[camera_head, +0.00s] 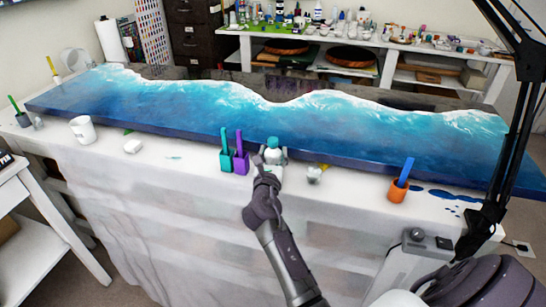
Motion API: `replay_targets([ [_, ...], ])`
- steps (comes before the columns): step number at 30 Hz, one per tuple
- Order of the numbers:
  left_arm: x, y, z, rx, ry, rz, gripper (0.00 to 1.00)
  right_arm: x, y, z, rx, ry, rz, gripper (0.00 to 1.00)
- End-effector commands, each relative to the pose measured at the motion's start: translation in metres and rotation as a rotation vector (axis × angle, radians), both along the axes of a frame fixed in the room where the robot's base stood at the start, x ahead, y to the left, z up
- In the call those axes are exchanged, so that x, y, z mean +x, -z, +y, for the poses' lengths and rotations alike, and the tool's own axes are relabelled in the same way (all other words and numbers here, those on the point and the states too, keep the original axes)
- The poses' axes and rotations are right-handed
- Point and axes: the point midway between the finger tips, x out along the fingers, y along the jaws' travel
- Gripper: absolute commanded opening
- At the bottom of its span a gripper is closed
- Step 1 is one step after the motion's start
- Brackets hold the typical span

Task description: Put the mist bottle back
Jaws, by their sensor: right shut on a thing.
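The mist bottle (273,154), pale with a teal top, is at the front edge of the table, just right of the purple cup. My right gripper (268,163) is shut on it, and the gripper and wrist hide its lower part. I cannot tell whether the bottle touches the table. My left gripper is not in view.
A teal cup (226,161) and a purple cup (241,163) with sticks stand close left of the bottle. A small pale object (314,174) lies to the right, and an orange cup (398,191) farther right. The blue resin slab (200,110) lies behind. A black lamp arm (515,110) rises at right.

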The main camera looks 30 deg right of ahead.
Motion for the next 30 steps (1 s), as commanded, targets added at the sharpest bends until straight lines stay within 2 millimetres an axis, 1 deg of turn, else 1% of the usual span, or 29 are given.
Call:
replay_targets([
  [11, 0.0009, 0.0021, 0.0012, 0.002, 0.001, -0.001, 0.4, 0.0001, 0.0042, 0.0001, -0.001, -0.001, -0.002, 0.0],
  [12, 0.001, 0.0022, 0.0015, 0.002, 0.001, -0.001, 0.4, 0.0, 0.0056, 0.0001, 0.0, 0.0, 0.0, 0.52],
  [16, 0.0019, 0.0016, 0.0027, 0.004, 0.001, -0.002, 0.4, 0.0, 0.0048, 0.0001, 0.001, 0.0, -0.001, 0.74],
  [17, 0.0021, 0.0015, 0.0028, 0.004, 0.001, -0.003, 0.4, 0.0, 0.0047, 0.0001, 0.001, 0.0, -0.001, 0.76],
  [24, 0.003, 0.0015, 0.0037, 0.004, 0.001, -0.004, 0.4, 0.0, 0.0045, 0.0001, 0.001, 0.0, -0.001, 0.76],
  [27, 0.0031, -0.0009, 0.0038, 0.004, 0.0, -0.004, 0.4, 0.0, 0.0004, 0.0001, 0.001, 0.0, -0.002, 0.76],
  [30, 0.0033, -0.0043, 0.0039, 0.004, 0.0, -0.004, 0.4, -0.0077, 0.0007, 0.0074, 0.001, -0.001, 0.001, 0.76],
])
